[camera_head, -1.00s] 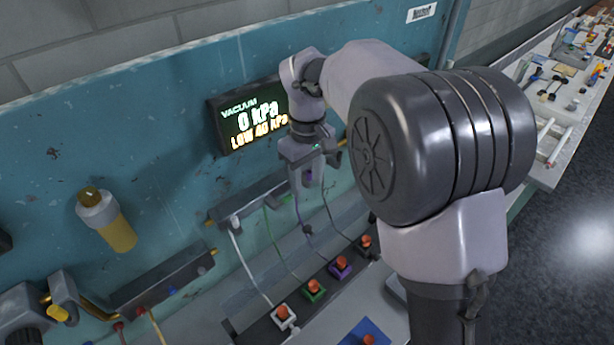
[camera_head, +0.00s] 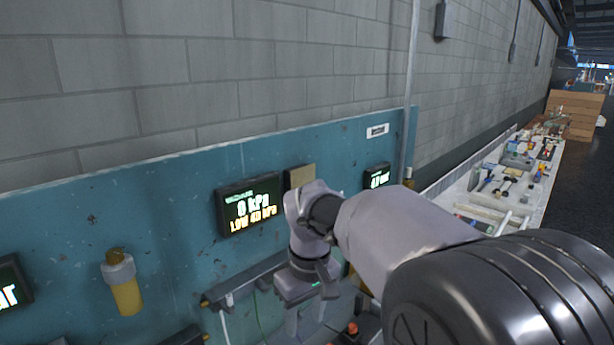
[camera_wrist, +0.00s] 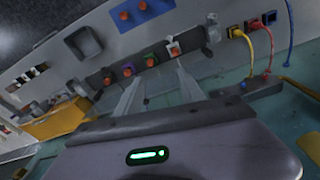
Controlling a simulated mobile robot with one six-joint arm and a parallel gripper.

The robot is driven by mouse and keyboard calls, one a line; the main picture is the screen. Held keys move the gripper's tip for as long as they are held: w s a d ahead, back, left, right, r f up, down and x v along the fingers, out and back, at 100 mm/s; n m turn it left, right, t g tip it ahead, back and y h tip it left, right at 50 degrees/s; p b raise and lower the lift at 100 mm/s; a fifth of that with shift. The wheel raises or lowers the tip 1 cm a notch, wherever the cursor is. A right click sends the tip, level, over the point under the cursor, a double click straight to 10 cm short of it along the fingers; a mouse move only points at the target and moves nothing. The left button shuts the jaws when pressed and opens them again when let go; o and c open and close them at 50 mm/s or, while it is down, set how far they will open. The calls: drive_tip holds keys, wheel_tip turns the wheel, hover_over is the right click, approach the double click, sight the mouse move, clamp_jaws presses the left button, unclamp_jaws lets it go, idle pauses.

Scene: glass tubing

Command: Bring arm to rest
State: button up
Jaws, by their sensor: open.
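My gripper (camera_head: 306,318) hangs pointing down in front of the teal panel in the head view, with its fingertips near the bottom edge of the picture. In the wrist view my gripper (camera_wrist: 160,82) shows two slim, pale fingers spread apart with nothing between them. The fingers appear apart from these, though the exact distance cannot be told.
A yellow bottle (camera_head: 123,285) is mounted at left. A cluttered bench (camera_head: 500,185) stretches away at right. Yellow and red hoses (camera_wrist: 268,45) show in the wrist view.

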drive_tip(key=s+d+f+m+t+b, duration=0.1)
drive_tip(key=s+d+f+m+b, duration=0.2)
drive_tip(key=s+f+b, duration=0.1)
drive_tip(key=s+d+f+m+t+y+b, duration=0.1)
drive_tip(key=s+d+f+m+t+b, duration=0.1)
drive_tip(key=s+d+f+m+b, duration=0.2)
drive_tip(key=s+d+f+m+t+b, duration=0.2)
drive_tip(key=s+f+b, duration=0.4)
drive_tip(key=s, duration=0.5)
drive_tip(key=shift+s+d+m+b, duration=0.3)
drive_tip(key=shift+d+m+b, duration=0.6)
drive_tip(key=shift+m+b, duration=0.3)
